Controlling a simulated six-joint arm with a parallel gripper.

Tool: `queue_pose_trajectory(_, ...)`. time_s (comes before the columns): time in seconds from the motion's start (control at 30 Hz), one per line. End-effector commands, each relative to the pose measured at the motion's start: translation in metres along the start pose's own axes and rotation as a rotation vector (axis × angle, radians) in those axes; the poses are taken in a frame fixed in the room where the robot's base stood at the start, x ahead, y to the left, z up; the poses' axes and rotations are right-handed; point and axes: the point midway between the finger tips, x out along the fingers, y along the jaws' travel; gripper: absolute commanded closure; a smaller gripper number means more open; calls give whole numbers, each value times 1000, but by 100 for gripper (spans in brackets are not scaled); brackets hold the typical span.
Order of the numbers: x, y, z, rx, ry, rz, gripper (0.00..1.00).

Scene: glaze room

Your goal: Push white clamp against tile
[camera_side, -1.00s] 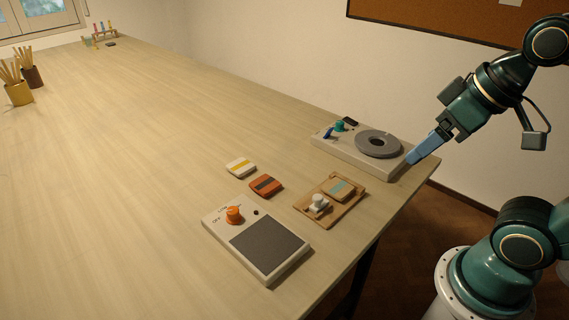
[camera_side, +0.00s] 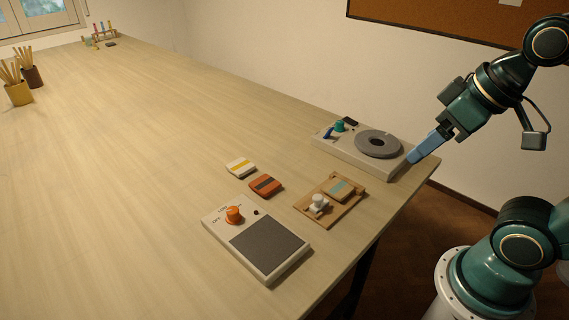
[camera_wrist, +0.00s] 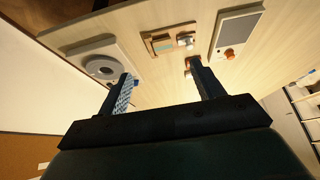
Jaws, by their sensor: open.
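The white clamp (camera_side: 319,203) stands on a small wooden board (camera_side: 352,213) near the right edge of the table. A tile (camera_side: 339,190) with a teal stripe lies on the same board, just up and right of the clamp. Whether the two touch, I cannot tell. In the wrist view the clamp (camera_wrist: 186,40) and the tile (camera_wrist: 160,43) show beyond my fingers. My gripper (camera_wrist: 163,84) is open and empty. In the side view my gripper (camera_side: 413,158) is off to the right of the board, by the wheel unit, apart from clamp and tile.
A device with a grey disc (camera_side: 378,144) stands behind the board. A device with an orange knob (camera_side: 234,214) and dark plate stands in front. An orange tile (camera_side: 266,186) and a white-yellow tile (camera_side: 240,168) lie to the left. The table's left part is largely clear.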

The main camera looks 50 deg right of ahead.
Motion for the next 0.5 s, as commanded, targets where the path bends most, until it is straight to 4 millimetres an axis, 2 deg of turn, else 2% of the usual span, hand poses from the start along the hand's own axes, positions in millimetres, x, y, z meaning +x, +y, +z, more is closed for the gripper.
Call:
queue_pose_trajectory(0.03, 0, 0, 0, -1, -1, 0, 44)
queue_pose_trajectory(0.1, 0, 0, -2, -6, -4, -1, 57)
queue_pose_trajectory(0.27, 1, -2, -9, -42, -28, -6, 57)
queue_pose_trajectory(0.5, 7, -11, -35, -169, -111, -28, 57)
